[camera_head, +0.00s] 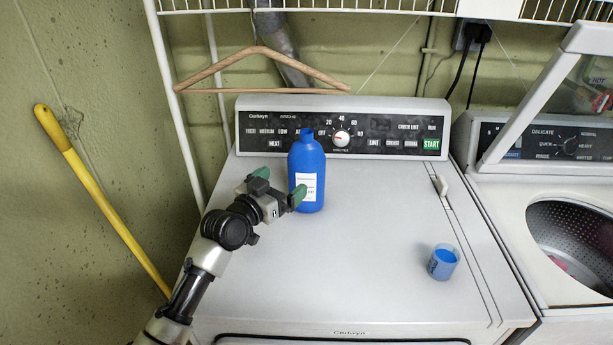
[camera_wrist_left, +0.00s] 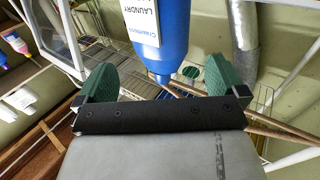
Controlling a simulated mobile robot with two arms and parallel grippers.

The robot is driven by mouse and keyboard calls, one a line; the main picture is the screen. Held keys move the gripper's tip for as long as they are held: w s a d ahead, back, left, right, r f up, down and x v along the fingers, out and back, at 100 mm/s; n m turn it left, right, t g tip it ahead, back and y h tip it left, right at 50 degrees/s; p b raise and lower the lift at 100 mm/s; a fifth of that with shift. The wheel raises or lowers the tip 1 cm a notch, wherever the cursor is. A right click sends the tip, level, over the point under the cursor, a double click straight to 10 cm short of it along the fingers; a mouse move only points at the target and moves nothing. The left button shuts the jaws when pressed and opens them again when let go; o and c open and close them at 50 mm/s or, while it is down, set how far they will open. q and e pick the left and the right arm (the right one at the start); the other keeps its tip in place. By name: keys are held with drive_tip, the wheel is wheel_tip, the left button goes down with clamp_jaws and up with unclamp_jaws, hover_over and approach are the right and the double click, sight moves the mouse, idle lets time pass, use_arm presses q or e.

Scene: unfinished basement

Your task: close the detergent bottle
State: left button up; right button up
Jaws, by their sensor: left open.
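The blue detergent bottle (camera_head: 309,170) stands upright on the white dryer top, near the back panel, with a white label on its front. Its narrow neck shows no cap that I can make out. It also shows upside down in the left wrist view (camera_wrist_left: 172,30). My left gripper (camera_head: 279,184) is open just left of the bottle, one finger overlapping the bottle's left edge in the picture. In the wrist view the bottle lies ahead, between the two green fingers (camera_wrist_left: 160,78). A blue, partly clear cup-like cap (camera_head: 443,262) sits on the dryer top at the front right. My right gripper is out of view.
The dryer top (camera_head: 360,270) is clear between bottle and cap. A wooden hanger (camera_head: 260,52) hangs behind; a yellow pole (camera_head: 100,195) leans at left.

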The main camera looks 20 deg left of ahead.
sight(297, 171)
use_arm(q)
drive_tip(key=x, duration=0.4)
drive_tip(key=shift+w+d, duration=0.1)
drive_tip(key=shift+w, duration=0.1)
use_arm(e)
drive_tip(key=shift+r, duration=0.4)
use_arm(q)
drive_tip(key=shift+p, duration=0.3)
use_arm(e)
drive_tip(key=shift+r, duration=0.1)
use_arm(q)
drive_tip(key=p+x, duration=0.1)
drive_tip(key=x, duration=0.4)
drive_tip(key=shift+d+f, duration=0.1)
drive_tip(key=shift+d, duration=0.05)
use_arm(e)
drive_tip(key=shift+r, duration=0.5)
use_arm(q)
drive_tip(key=c, duration=0.9)
drive_tip(key=shift+r, duration=0.2)
drive_tip(key=shift+c, duration=0.2)
